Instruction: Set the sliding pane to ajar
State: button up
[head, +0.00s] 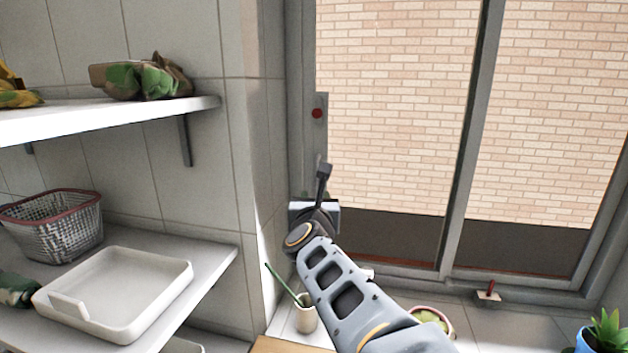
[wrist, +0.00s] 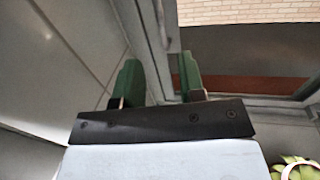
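The sliding pane (head: 395,110) is part of a grey-framed window over a brick view. A grey plate with a red dot (head: 317,113) is on its left upright. I cannot tell whether the pane stands against the left jamb. My gripper (wrist: 160,64) is in front of the window's left edge, below the red dot. In the wrist view its two green fingers are apart, with a grey upright of the window frame (wrist: 153,45) showing between them. I cannot tell whether they touch it. In the head view my wrist mostly hides the fingers.
A cup with a green stick (head: 306,316), a bowl (head: 431,318), a small red-handled tool (head: 488,292) and a potted plant (head: 605,330) stand below the window. Shelves on the left hold a wire basket (head: 55,225) and a white tray (head: 118,285).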

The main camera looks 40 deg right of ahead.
aim_at(317, 182)
jog(key=p+x, duration=0.2)
jog(key=x, duration=1)
jog(key=shift+w+d, duration=0.15)
jog(key=shift+w, duration=0.05)
grip_shut()
